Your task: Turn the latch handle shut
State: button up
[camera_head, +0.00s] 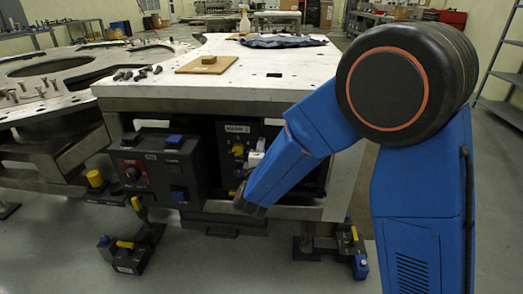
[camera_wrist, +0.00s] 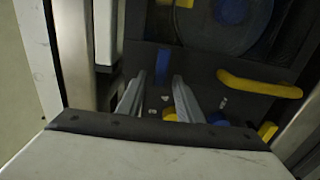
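In the wrist view, a yellow bar-shaped handle (camera_wrist: 258,84) lies on a dark panel, right of my gripper (camera_wrist: 160,84). I cannot be sure that it is the latch handle. My two grey fingers are apart with nothing seen between them, and neither appears to touch the yellow bar. A small blue block (camera_wrist: 163,62) shows just beyond the fingertips. In the head view, my blue arm reaches under the tabletop to a dark panel (camera_head: 232,129) with yellow parts (camera_head: 238,149). The arm hides part of this panel, and the fingertips are not clear there.
The thick tabletop (camera_head: 190,105) overhangs the panel. Yellow-handled clamps (camera_head: 130,245) and (camera_head: 350,240) stand near the floor.

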jog(key=shift+s, duration=0.1)
jog(key=s, duration=1.7)
jog(key=shift+a, duration=0.3)
